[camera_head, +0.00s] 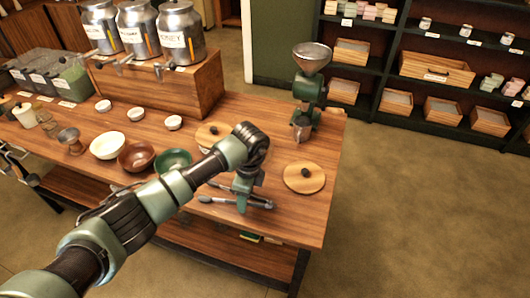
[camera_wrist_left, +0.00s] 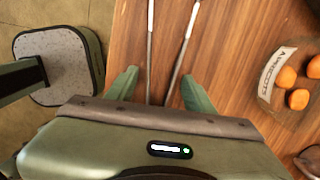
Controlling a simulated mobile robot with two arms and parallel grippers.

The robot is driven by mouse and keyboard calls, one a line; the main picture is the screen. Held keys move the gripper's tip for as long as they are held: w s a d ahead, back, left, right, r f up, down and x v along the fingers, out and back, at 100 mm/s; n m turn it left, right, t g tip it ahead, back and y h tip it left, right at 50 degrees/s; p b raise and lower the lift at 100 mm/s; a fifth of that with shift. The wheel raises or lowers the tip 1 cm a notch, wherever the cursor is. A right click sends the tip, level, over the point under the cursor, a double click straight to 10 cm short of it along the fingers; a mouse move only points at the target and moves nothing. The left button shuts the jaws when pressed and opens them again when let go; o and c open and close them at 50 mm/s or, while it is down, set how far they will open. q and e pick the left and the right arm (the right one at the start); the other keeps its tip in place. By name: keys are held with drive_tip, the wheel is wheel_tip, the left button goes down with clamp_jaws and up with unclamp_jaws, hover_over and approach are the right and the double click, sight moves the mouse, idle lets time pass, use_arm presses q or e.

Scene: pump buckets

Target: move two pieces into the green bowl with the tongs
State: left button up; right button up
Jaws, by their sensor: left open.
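The metal tongs (camera_head: 222,201) lie near the table's front edge in the head view. My left gripper (camera_head: 243,204) is over them, pointing down. In the left wrist view the two tong arms (camera_wrist_left: 150,50) run between the open fingers of my left gripper (camera_wrist_left: 160,78); I cannot tell whether the fingers touch them. The green bowl (camera_head: 174,161) stands left of the gripper, partly hidden by my arm. In the left wrist view, orange pieces (camera_wrist_left: 298,99) sit in a container labelled apricots (camera_wrist_left: 266,78). My right gripper is not in view.
A brown bowl (camera_head: 137,158) and a cream bowl (camera_head: 108,146) stand left of the green bowl. A wooden lid (camera_head: 304,178) lies to the right of the tongs. A green grinder (camera_head: 308,92) stands at the table's back right. A wooden stand (camera_head: 205,85) carries metal jars.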

use_arm(q)
drive_tip(key=shift+a, duration=0.15)
drive_tip(key=shift+c, duration=0.6)
drive_tip(key=c, duration=0.5)
drive_tip(key=shift+c, duration=0.4)
use_arm(e)
drive_tip(key=shift+w+a, duration=0.2)
drive_tip(key=shift+a, duration=0.45)
drive_tip(key=shift+d+r, duration=0.1)
use_arm(q)
drive_tip(key=shift+r+p, duration=0.3)
wheel_tip(320, 180, up, 12)
drive_tip(key=p, duration=0.8)
drive_tip(key=shift+f, duration=0.25)
use_arm(e)
wheel_tip(320, 180, up, 9)
drive_tip(key=shift+d, duration=0.3)
